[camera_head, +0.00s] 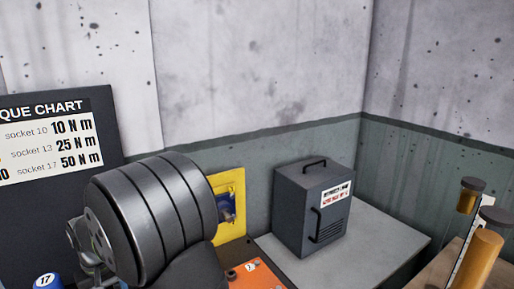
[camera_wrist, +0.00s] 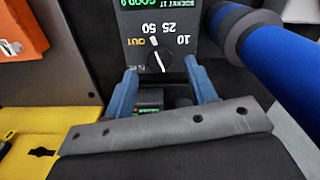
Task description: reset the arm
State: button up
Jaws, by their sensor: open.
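My gripper (camera_wrist: 160,68) shows in the wrist view as two blue fingers spread apart, with nothing seen held between them. Just beyond the fingertips is a black panel with a dial (camera_wrist: 159,60). The dial is ringed by 10, 25, 50 and OUT, seen upside down, with green lettering at its top edge. I cannot tell whether the fingers touch it. In the head view my dark ribbed arm fills the lower left and I cannot make out the fingertips there.
A blue cylinder (camera_wrist: 270,55) lies close right of the fingers. An orange block (camera_wrist: 20,32) and yellow piece (camera_wrist: 28,140) are left. In the head view, a dark cabinet (camera_head: 295,215) stands on a grey surface (camera_head: 385,247), a yellow frame (camera_head: 239,190) is nearer my arm, and a torque chart (camera_head: 50,135) hangs left.

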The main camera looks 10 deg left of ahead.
notch_tip(320, 180, down, 3)
jog(key=shift+r, duration=0.1)
jog(key=m, duration=0.3)
jog(key=shift+r, duration=0.1)
jog(key=m, duration=0.5)
notch_tip(320, 180, up, 12)
jog(key=shift+f, duration=0.25)
